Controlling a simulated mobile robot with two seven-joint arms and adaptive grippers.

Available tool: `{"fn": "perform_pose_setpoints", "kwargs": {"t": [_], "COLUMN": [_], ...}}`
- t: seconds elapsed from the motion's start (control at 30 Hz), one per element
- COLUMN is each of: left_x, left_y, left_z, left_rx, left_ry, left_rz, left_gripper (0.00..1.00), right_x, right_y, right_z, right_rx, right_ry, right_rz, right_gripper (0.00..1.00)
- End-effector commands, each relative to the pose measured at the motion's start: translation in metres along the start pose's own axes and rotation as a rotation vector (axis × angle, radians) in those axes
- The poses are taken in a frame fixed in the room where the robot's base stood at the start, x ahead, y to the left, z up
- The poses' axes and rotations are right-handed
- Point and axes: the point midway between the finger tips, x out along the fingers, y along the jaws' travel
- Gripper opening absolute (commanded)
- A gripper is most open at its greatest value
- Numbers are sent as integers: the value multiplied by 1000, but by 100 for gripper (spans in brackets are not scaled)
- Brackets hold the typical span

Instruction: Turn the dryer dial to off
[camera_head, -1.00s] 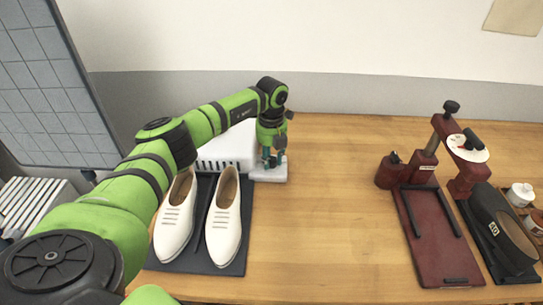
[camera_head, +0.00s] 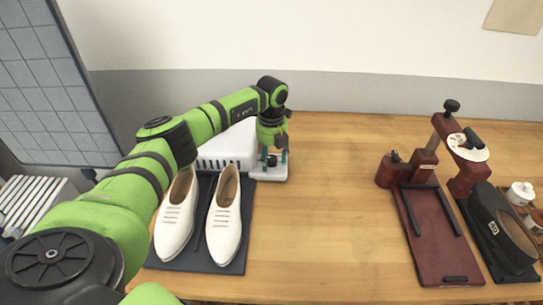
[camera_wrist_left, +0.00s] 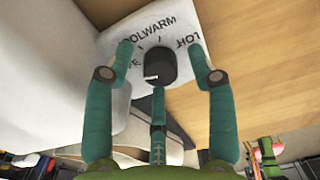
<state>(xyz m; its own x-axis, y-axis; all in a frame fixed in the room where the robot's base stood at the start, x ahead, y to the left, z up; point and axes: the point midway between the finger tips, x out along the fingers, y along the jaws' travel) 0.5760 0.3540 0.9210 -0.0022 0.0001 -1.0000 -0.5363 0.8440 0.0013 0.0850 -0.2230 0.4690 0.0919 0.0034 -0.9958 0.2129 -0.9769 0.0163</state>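The dryer (camera_head: 230,145) is a white box with a row of slots, at the back left of the table behind the shoes. Its dark round dial (camera_wrist_left: 160,66) sits on a pale plate at the dryer's right; its white mark points to the lower left in the wrist view. Printed words curve around it, including WARM; others are partly cut or hidden by my fingers. My left gripper (camera_head: 273,156) is above the plate. In the wrist view its green fingers (camera_wrist_left: 159,52) are spread on both sides of the dial, with gaps. My right gripper is not in view.
White shoes (camera_head: 224,225) stand on a dark mat (camera_head: 205,262) in front of the dryer. A red stand (camera_head: 430,245) and a black shoe-like item (camera_head: 500,225) are at the right. The table's middle is clear. A wall is behind.

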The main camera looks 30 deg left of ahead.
Motion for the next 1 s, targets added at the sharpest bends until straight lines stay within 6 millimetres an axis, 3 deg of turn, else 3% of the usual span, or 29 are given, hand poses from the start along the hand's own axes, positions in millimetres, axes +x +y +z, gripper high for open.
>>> {"fn": "perform_pose_setpoints", "kwargs": {"t": [0.27,0.7,1.0], "left_x": [-20,-105,-121], "left_y": [-1,0,0], "left_z": [1,1,0], "left_rx": [1,0,0], "left_ry": [-4,-2,0], "left_rz": [-3,-2,0], "left_gripper": [56,56,56], "right_x": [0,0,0], "right_y": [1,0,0], "right_z": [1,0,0], "right_rx": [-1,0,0], "right_ry": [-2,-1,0], "right_rz": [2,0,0], "right_gripper": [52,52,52]}}
